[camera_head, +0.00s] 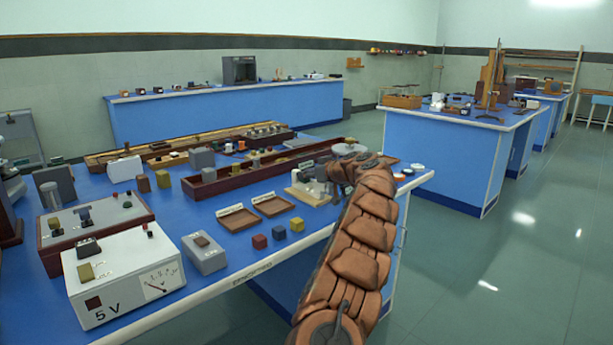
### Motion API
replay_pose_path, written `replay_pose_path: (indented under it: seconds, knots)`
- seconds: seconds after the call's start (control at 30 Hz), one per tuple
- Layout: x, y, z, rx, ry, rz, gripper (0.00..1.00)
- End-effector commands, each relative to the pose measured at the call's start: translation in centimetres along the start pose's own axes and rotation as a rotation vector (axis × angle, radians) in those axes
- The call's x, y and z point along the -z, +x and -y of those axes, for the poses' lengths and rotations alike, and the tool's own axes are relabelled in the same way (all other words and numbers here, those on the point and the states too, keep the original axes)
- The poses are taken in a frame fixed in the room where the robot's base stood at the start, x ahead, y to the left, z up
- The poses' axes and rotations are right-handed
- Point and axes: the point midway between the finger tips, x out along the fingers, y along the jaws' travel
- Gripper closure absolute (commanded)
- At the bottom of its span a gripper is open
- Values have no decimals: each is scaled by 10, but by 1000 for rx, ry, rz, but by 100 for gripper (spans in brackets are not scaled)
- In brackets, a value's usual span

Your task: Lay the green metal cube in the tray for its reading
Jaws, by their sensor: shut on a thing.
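My arm reaches from the bottom right over the near blue bench. My gripper (352,168) is at its far end, above the bench's right part. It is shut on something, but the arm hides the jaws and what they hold. I cannot make out a green metal cube anywhere. Two shallow brown trays with white labels lie on the bench left of my gripper: a left tray (240,222) and a right tray (273,208). In front of them stand a red cube (260,242), a dark bluish cube (279,232) and a yellow cube (297,225).
A white meter box (125,278) and a grey box (204,254) stand at the bench's front left. A long dark-red rail (250,175) lies behind the trays. A small device on a pale base (308,193) stands between the trays and my arm. Open floor lies right.

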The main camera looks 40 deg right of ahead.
Motion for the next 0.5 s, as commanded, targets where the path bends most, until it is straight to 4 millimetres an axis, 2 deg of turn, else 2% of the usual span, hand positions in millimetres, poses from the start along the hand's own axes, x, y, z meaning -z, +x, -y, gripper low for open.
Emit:
replay_pose_path:
  seconds: [0.07,0.1,0.3,0.5]
  knots:
    - [-3,1,0,0,0,0,100]
    - [-2,1,0,0,0,0,68]
    - [-2,1,0,0,0,0,47]
    - [-2,0,0,0,0,0,46]
